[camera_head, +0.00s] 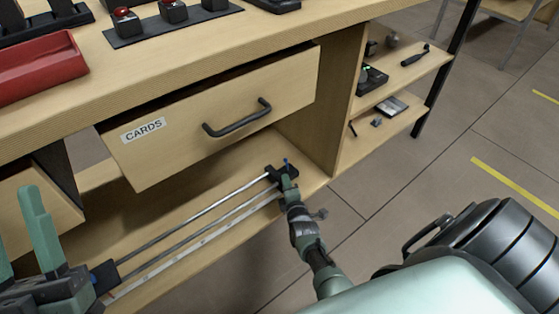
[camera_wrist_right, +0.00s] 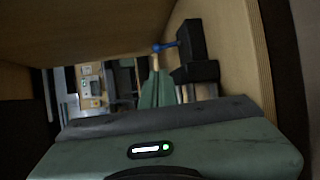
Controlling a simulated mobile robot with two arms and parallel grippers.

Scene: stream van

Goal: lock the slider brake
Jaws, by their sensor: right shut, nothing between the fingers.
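The slider's two metal rails (camera_head: 200,216) run along the low shelf under the drawer. At their right end is a black block (camera_head: 271,177) with a small blue lever (camera_head: 286,162). In the right wrist view the blue lever (camera_wrist_right: 165,46) sticks out sideways from the black block (camera_wrist_right: 190,40). My right gripper (camera_head: 287,181) is shut and empty, its fingertips beside the block and close to the lever; contact is unclear. Its closed fingers (camera_wrist_right: 157,88) show just below the lever. My left gripper (camera_head: 22,240) is open and empty near the rails' left end.
A drawer labelled CARDS (camera_head: 215,120) is pulled out above the rails. A dark block (camera_head: 104,275) sits at their left end. Side shelves (camera_head: 385,118) with small devices stand right. A red tray (camera_head: 40,72) and button boxes (camera_head: 172,14) are on the tabletop.

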